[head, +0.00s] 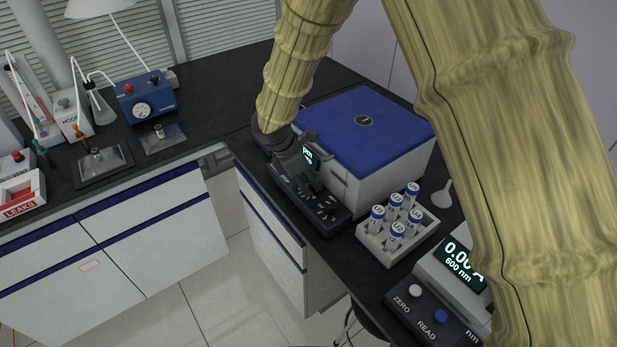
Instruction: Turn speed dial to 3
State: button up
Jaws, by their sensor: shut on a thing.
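A white box-shaped machine with a blue lid (368,128) stands on the black bench. Its dark sloping front panel (335,215) carries pale markings and a small lit display (308,155), partly covered. My gripper (312,183) reaches down to the left part of this panel and is shut on what appears to be the speed dial. The dial is hidden by the gripper, so its pointer and setting cannot be read.
A white rack (372,239) of blue-capped tubes stands just right of the panel. A meter (452,275) with ZERO and READ buttons is at the lower right. A blue gauge box (146,97) and glassware stand on the left bench. My arm covers much of the right side.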

dwell(0.3)
jog(key=o, duration=1)
